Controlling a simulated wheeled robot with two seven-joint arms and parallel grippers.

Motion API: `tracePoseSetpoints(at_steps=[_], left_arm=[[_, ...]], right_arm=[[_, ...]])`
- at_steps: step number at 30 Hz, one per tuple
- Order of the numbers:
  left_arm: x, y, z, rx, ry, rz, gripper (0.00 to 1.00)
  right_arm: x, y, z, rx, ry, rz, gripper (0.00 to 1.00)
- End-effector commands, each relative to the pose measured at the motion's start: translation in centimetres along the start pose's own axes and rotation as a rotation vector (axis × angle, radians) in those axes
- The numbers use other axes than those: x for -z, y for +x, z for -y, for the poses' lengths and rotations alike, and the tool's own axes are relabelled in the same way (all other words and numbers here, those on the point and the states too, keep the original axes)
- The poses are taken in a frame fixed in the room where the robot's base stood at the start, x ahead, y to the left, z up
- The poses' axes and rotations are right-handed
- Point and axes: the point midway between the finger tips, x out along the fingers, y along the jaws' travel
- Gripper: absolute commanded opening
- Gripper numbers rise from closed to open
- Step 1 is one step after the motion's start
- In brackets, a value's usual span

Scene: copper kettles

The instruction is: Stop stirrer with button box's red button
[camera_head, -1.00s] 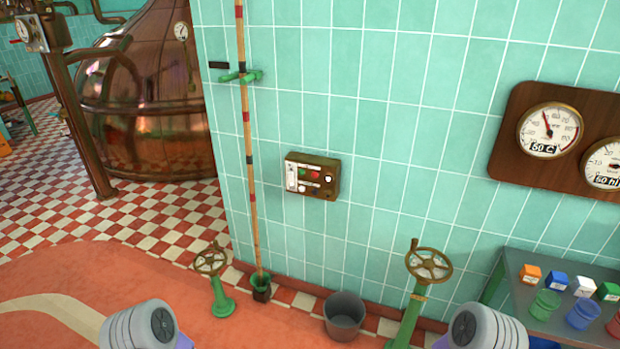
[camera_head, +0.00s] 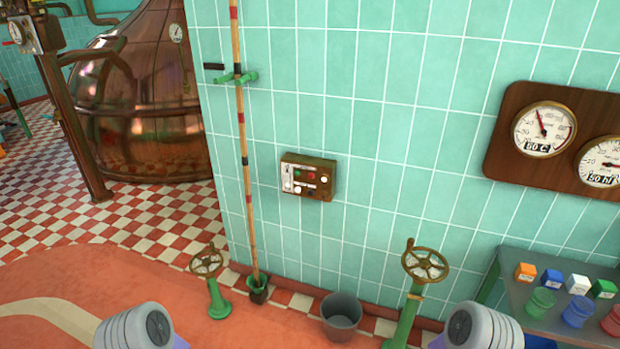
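The button box (camera_head: 329,186) is a small brown box with a pale panel, fixed to the teal tiled wall near the middle of the view. Its red button (camera_head: 311,175) is on the upper row, right of a green button (camera_head: 297,173). Other small controls sit around them, too small to make out. A large copper kettle (camera_head: 140,110) stands at the left behind the wall's corner. No stirrer can be made out. Neither of my grippers is in view; only grey rounded parts of my two arms show at the bottom edge, well below the box.
A tall striped pole (camera_head: 246,170) stands left of the box in a green foot. Below are two handwheel valves (camera_head: 207,262) (camera_head: 425,264) and a grey bucket (camera_head: 341,312). A table (camera_head: 513,288) with coloured jars and small boxes is at right, under a gauge board (camera_head: 566,100).

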Motion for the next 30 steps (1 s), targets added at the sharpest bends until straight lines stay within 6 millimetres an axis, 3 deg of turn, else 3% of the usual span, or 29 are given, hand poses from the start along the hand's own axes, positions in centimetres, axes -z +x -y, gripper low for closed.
tracePoseSetpoints(at_steps=[1,7,30], left_arm=[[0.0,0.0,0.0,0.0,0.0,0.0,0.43],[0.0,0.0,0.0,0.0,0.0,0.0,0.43],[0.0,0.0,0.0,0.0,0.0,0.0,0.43]], right_arm=[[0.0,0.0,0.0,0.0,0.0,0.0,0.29],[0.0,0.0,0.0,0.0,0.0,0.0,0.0],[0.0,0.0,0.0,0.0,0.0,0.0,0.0]])
